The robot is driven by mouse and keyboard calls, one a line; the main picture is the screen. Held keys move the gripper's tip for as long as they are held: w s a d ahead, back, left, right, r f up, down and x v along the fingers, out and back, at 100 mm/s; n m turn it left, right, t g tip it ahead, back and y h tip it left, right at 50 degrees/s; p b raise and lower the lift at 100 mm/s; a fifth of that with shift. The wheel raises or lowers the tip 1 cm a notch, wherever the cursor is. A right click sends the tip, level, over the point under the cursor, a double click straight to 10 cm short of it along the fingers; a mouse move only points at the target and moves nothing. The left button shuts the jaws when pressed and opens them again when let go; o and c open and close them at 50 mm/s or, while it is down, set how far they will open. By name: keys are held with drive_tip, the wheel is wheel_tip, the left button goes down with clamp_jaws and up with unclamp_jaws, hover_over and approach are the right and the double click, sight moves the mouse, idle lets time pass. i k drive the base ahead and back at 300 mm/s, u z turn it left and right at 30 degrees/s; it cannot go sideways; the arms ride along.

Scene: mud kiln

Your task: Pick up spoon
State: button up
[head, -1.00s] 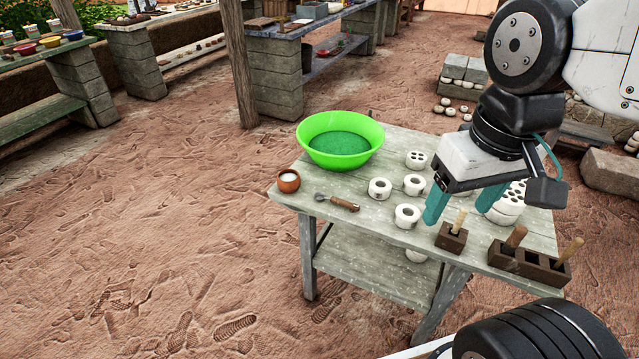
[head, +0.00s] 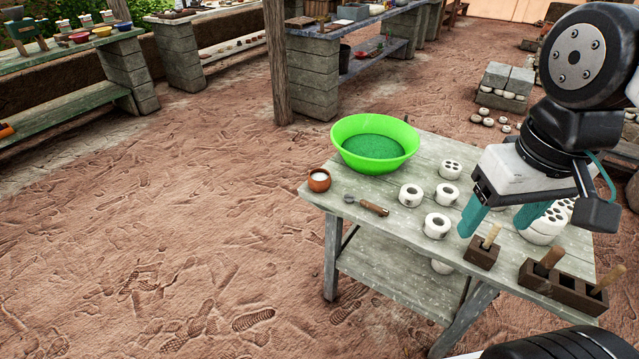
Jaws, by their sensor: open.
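The spoon (head: 367,206) lies on the grey wooden table (head: 400,262) near its left front edge. It has a small metal head at the left and a brown wooden handle at the right. My gripper (head: 497,222) is open, with two teal fingers pointing down over the right part of the table. The spoon is fully in view.
A green basin (head: 374,143) and a small clay cup (head: 319,180) stand near the spoon. Several white ceramic rings (head: 437,225) lie between spoon and gripper. Dark blocks with wooden handles (head: 481,252) stand at the front right. A wooden post (head: 276,62) rises behind. The ground at left is clear.

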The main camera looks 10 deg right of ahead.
sight(349, 198)
drive_tip(key=u, duration=0.4)
drive_tip(key=k, duration=0.5)
drive_tip(key=u, duration=1.1)
drive_tip(key=i, duration=1)
drive_tip(key=z, duration=0.75)
drive_tip(key=i, duration=0.5)
drive_tip(key=z, duration=0.45)
